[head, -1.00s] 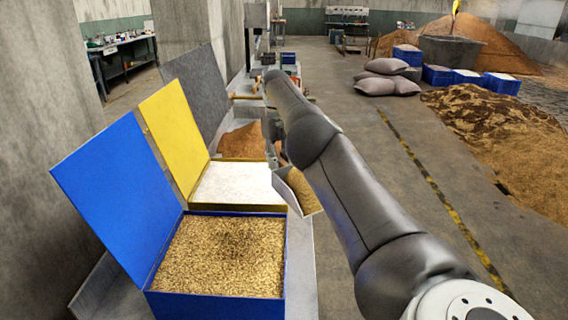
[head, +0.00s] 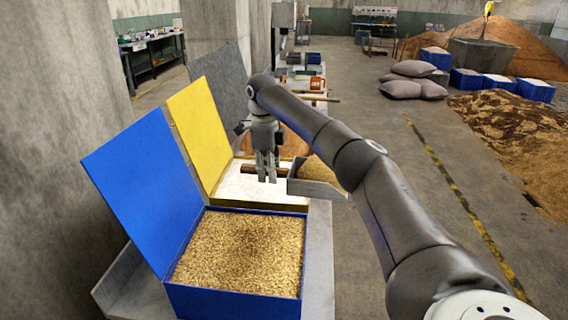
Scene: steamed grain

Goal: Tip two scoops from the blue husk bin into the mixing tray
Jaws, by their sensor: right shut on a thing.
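The blue husk bin (head: 238,303) stands open at the front of the bench, full of golden husk (head: 240,250), its blue lid (head: 140,190) leaning left. My right gripper (head: 266,178) points down over the yellow-lidded bin, shut on the wooden handle (head: 250,169) of a metal scoop. The scoop's pan (head: 318,189) is to the right of the fingers, roughly level, with golden grain in it. It is beyond the blue bin, near the bench's right edge. I cannot make out the mixing tray for certain. My left gripper is out of view.
The yellow-lidded bin (head: 272,203) holds white material. Behind it, a grey-lidded bin (head: 218,92) holds brown material, partly hidden by my right arm. Small items stand farther along the bench. Sacks (head: 412,80) and grain heaps lie on the floor at right.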

